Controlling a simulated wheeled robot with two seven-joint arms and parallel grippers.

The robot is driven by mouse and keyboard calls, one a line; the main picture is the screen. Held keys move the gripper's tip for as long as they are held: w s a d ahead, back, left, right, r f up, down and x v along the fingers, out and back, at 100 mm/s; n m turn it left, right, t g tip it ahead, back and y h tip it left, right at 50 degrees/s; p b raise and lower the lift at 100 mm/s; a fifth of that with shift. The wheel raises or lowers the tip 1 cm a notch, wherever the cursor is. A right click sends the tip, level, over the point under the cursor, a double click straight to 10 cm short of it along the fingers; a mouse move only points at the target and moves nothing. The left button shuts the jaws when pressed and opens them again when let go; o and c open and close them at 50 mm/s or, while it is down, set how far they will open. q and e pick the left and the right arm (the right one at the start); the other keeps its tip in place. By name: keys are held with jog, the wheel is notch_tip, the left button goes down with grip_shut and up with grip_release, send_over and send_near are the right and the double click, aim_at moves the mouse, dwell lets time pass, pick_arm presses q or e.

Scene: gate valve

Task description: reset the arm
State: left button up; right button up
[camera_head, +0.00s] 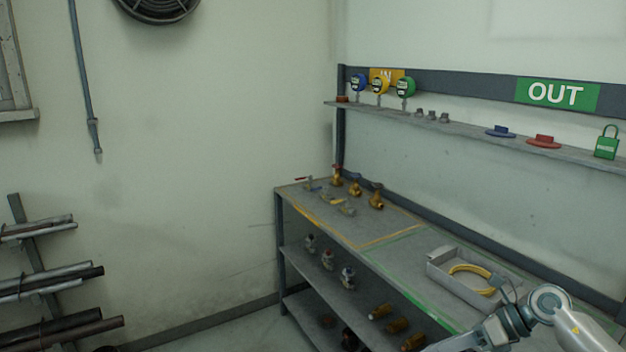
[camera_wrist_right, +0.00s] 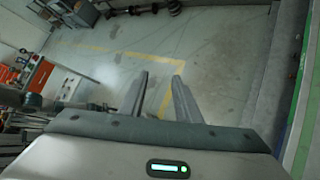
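My right arm (camera_head: 550,310) enters the head view at the lower right, in front of the near end of the workbench. My left gripper does not show in either view. Several brass valves (camera_head: 376,198) stand on the far end of the workbench top (camera_head: 405,243).
A grey tray (camera_head: 437,272) holding a yellow coiled hose (camera_head: 468,270) sits on the bench near my right arm. A wall shelf (camera_head: 470,129) carries gauges, caps and a green padlock (camera_head: 607,143). A pipe rack (camera_head: 40,255) stands at left. The floor (camera_head: 225,343) between looks clear.

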jog(key=w+a+f+m+t+y+b, duration=0.1)
jog(key=w+f+m+t, duration=0.25)
jog(key=f+m, duration=0.55)
jog(key=w+f+m+t+y, duration=0.1)
jog(key=w+f+m+t, duration=0.1)
jog(key=f+m+t, duration=0.55)
jog(key=s+d+f+m+h, duration=0.2)
jog(key=s+f+m+h, duration=0.15)
jog(key=f, duration=0.55)
jog(key=s+d+f+m+g+h+b, duration=0.15)
jog(key=s+f+m, duration=0.3)
jog(key=f, duration=0.55)
jog(key=s+d+f+m+t+h, duration=0.1)
jog(key=s+d+f+m+h, duration=0.15)
jog(key=f+m, duration=0.45)
jog(key=s+f+m+g+h, duration=0.4)
jog(key=s+f+m+g, duration=0.15)
jog(key=s+f, duration=1.6)
jog(key=s+a+f+m+g, duration=0.2)
jog(key=s+f+g, duration=0.1)
jog(key=s, duration=1.1)
jog(key=s+a+f+m+g+b, duration=0.1)
jog(key=s+a+f+m+g, duration=0.1)
jog(key=s, duration=1.2)
notch_tip(320, 180, down, 2)
jog(key=shift+a+f+g+h, duration=0.25)
jog(key=shift+a+g+h, duration=0.1)
jog(key=shift+a+g, duration=0.4)
